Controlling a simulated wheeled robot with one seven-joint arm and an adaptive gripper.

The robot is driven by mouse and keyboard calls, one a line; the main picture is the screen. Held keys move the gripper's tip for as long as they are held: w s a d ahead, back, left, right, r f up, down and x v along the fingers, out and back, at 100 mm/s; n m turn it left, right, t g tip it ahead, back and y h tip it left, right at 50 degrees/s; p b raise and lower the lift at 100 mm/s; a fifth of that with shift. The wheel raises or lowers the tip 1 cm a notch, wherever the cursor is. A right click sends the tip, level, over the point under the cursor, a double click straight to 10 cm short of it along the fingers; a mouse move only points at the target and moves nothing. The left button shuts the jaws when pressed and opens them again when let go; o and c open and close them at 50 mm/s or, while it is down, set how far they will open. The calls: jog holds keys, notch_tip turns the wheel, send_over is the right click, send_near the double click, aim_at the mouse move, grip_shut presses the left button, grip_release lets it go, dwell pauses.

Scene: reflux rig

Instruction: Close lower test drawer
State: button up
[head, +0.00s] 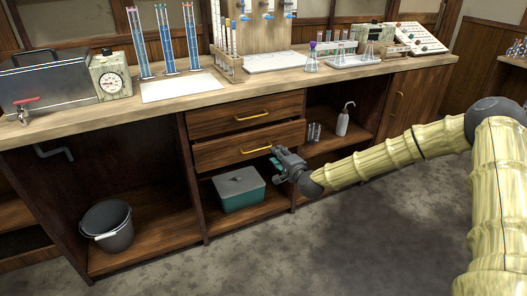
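The lower drawer (228,153) is a wooden front with a yellow bar handle (255,151), under the worktop in the middle of the bench. Its front looks level with the cabinet or slightly proud of it; I cannot tell exactly. The upper drawer (218,121) above it has a matching handle and looks shut. My gripper (276,163) is at the lower right part of the lower drawer's front, to the right of the handle. Whether it touches the front is unclear. Its fingers are small and dark, and their opening cannot be made out.
A green lidded box (240,196) sits on the shelf below the drawers. A grey bucket (108,226) stands in the left bay. A white wash bottle (344,121) stands in the right bay. Glassware and instruments crowd the worktop (165,110). The floor (345,235) in front is clear.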

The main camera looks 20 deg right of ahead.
aim_at(258, 150)
jog(key=shift+g, duration=0.3)
jog(key=w+a+f, duration=0.1)
jog(key=w, duration=0.2)
jog(key=w+a+f+b, duration=0.1)
jog(key=w+a, duration=0.1)
jog(key=w, duration=0.1)
jog(key=w+a+f, duration=0.1)
jog(key=w+a, duration=0.1)
jog(key=w, duration=0.2)
jog(key=shift+b, duration=0.35)
grip_shut()
